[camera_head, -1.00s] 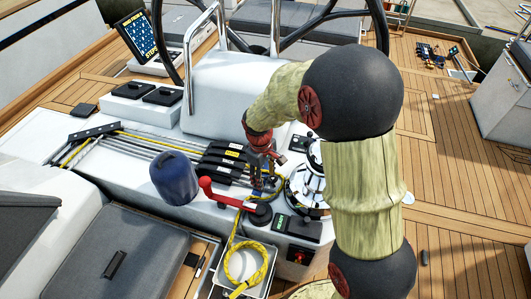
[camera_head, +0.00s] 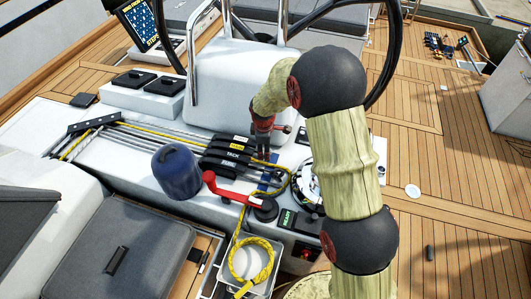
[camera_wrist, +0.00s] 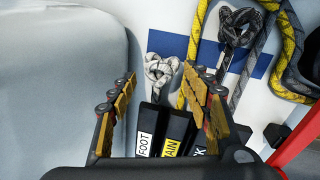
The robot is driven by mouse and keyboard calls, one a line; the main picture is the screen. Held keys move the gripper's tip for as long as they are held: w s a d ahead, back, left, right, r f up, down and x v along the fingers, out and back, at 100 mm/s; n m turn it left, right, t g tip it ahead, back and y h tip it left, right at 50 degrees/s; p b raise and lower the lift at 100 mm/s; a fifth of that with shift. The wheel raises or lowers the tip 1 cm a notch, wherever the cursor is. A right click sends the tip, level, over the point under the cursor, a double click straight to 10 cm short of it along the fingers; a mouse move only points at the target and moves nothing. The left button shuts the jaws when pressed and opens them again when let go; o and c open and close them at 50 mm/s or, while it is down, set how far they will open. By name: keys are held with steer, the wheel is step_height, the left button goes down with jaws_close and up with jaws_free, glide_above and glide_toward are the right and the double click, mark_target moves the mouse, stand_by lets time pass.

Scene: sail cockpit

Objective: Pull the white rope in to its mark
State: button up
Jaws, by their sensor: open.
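The white rope (camera_wrist: 163,74) shows in the wrist view as a bunched knot just past the end of the black clutch labelled FOOT (camera_wrist: 145,145). A blue stripe (camera_wrist: 160,42) on the white deck lies just beyond the knot. My gripper (camera_wrist: 160,80) is open, one finger on each side, with the knot seen between the fingertips. I cannot tell how far above the rope the tips are. In the head view my gripper (camera_head: 262,152) points down at the far right end of the clutch bank (camera_head: 228,155). The white rope is not distinguishable there.
A yellow rope (camera_wrist: 203,20) and a dark grey rope (camera_wrist: 238,30) lie right of the white one. The white pedestal (camera_head: 235,90) rises behind my gripper.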

steer(key=shift+w+d+f+b, duration=0.1)
steer(key=shift+w+f+b, duration=0.1)
steer(key=shift+f, duration=0.55)
steer(key=shift+w+f+b, duration=0.1)
steer(key=shift+f+b, duration=0.1)
steer(key=shift+f, duration=0.55)
steer(key=shift+c, duration=0.7)
steer(key=c, duration=1.1)
jaws_close()
